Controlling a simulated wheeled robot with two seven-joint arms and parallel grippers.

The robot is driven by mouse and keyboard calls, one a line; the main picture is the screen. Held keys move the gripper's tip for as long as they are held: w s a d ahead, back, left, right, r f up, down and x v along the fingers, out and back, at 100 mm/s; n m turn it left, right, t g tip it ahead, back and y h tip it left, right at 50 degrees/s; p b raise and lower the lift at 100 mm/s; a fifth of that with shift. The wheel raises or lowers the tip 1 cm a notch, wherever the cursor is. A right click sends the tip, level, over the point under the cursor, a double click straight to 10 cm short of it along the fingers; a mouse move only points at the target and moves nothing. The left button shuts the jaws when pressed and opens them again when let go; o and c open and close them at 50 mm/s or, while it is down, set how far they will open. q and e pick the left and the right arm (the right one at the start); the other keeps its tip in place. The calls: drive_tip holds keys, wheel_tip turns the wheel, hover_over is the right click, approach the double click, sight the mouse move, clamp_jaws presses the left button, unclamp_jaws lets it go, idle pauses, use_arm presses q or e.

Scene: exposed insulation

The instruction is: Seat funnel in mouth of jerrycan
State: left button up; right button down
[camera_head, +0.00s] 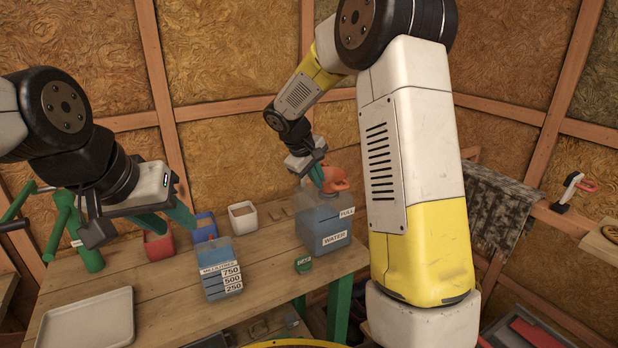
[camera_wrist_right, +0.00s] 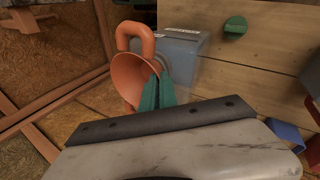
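The orange funnel (camera_head: 336,181), with a loop handle, is at the top of the translucent blue-grey jerrycan (camera_head: 322,226) labelled WATER and FULL. My right gripper (camera_head: 317,177) is shut on the funnel's side wall. In the right wrist view the funnel (camera_wrist_right: 130,80) shows its wide opening, with the teal fingers (camera_wrist_right: 157,92) at its rim and the jerrycan (camera_wrist_right: 185,52) behind. The spout is hidden, so I cannot tell whether it is inside the mouth. My left gripper (camera_head: 167,219) is empty, its fingers apart, above the table's left part.
A measuring jug (camera_head: 220,270) stands in front of the jerrycan, with a green cap (camera_head: 303,264) to its right. Red (camera_head: 158,245), blue (camera_head: 204,228) and white (camera_head: 243,216) bins stand behind. A pale tray (camera_head: 88,322) lies front left on the wooden table.

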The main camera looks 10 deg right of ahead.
drive_tip(key=shift+f, duration=0.15)
idle(0.5)
drive_tip(key=c, duration=1.6)
unclamp_jaws()
drive_tip(key=v, duration=0.7)
drive_tip(key=s+r+m+t+y, duration=0.1)
drive_tip(key=s+m+y, duration=0.1)
drive_tip(key=s, duration=0.7)
drive_tip(key=s+d+r+m+y, duration=0.1)
drive_tip(key=s+r+m+y, duration=0.1)
drive_tip(key=s, duration=0.8)
drive_tip(key=s+r+m+t+y, duration=0.1)
drive_tip(key=s+r+m+y, duration=0.1)
drive_tip(key=s, duration=0.7)
drive_tip(key=shift+s+d+r+m+t+y, duration=0.25)
drive_tip(key=shift+d+m+t+y, duration=0.05)
drive_tip(key=shift+y, duration=0.1)
